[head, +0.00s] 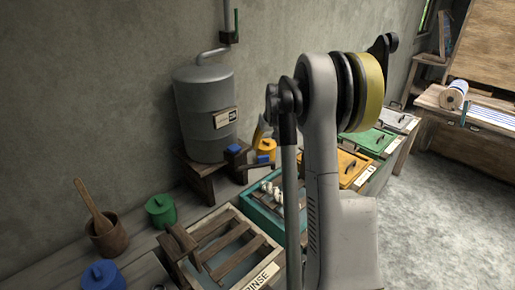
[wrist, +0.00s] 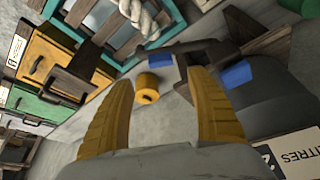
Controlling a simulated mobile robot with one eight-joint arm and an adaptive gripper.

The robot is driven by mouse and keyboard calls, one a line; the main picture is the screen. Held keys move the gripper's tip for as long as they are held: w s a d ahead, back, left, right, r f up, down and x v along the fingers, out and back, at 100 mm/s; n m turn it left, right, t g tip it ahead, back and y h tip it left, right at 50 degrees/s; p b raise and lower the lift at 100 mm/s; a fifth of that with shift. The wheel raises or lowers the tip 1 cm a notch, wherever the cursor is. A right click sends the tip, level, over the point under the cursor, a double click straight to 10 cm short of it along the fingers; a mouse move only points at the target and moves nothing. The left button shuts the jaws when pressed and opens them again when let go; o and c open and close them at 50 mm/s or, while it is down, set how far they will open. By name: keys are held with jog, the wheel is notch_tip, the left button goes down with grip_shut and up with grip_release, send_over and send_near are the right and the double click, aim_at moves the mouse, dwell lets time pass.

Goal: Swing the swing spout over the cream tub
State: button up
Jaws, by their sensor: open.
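The swing spout (head: 250,166) looks like a dark arm with a blue piece at its end, at the foot of the grey tank (head: 200,112). In the wrist view the dark spout (wrist: 205,52) lies just beyond the fingertips, a blue piece on either side. The cream tub (head: 268,262), cream-rimmed and marked RINSE, stands at the front in the head view, left of the spout's end.
A teal tub (head: 247,203) with white skeins stands beside the cream tub. Lidded orange (head: 352,166) and green (head: 375,141) bins stand beyond. A green pot (head: 160,211) and mortar (head: 108,238) are at left.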

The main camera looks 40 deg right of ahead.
aim_at(264, 156)
jog(key=b+x, duration=0.2)
jog(key=x, duration=0.8)
jog(key=shift+a+f+b, duration=0.1)
jog(key=shift+f+b, duration=0.1)
jog(key=shift+b, duration=0.2)
jog(key=shift+c, duration=0.5)
jog(key=c, duration=1.3)
